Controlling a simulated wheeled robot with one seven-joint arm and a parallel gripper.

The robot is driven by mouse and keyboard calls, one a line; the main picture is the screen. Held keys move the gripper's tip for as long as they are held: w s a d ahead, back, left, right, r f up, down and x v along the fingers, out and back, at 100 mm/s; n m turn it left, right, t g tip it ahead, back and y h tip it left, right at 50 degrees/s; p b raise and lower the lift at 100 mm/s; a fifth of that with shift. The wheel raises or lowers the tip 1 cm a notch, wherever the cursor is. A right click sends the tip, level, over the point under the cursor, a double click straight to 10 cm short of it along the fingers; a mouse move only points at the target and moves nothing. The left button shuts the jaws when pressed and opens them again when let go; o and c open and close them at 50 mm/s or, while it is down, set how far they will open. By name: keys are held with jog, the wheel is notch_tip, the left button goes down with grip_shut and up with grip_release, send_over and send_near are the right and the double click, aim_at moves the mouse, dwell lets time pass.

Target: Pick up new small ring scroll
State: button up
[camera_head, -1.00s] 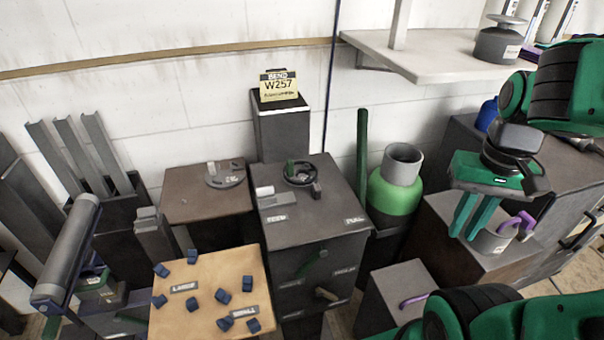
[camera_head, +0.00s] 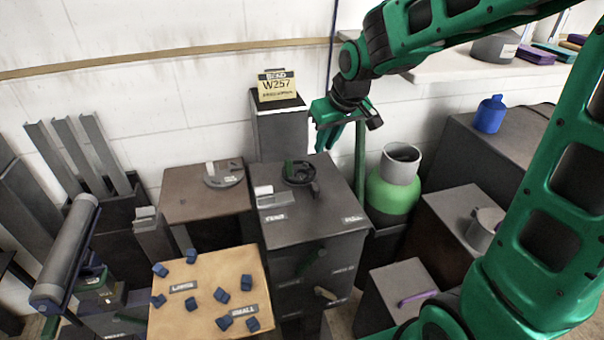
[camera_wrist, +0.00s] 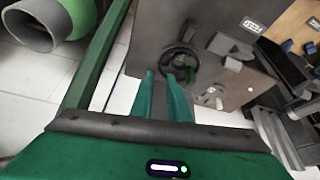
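My gripper (camera_head: 322,137) hangs over the dark cabinet (camera_head: 330,270), near the round wheel-like fixture (camera_head: 300,172) on its top. In the wrist view my gripper (camera_wrist: 161,74) shows two green fingers with a gap and nothing held between them. The fixture (camera_wrist: 180,62) lies beyond the fingertips. A green piece stands at the fixture in the head view; I cannot tell whether it is a ring scroll. A tan board (camera_head: 210,310) holds blue blocks by plates reading LARGE and SMALL. A purple curved piece (camera_head: 417,297) lies on a low grey box.
A tall green bar (camera_head: 360,165) and a green cylinder with a grey collar (camera_head: 394,185) stand right of the cabinet. A yellow W257 sign (camera_head: 277,87) sits on a pedestal behind. A grey can (camera_head: 484,229) stands on a box at right. A brown table (camera_head: 195,205) is at left.

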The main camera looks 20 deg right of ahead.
send_near(313, 166)
notch_tip(313, 166, down, 2)
jog(key=shift+w+f, duration=0.15)
jog(key=shift+w+x, duration=0.15)
jog(key=shift+x, duration=1.15)
jog(key=shift+w+x, duration=0.15)
jog(key=shift+x, duration=1.15)
grip_shut()
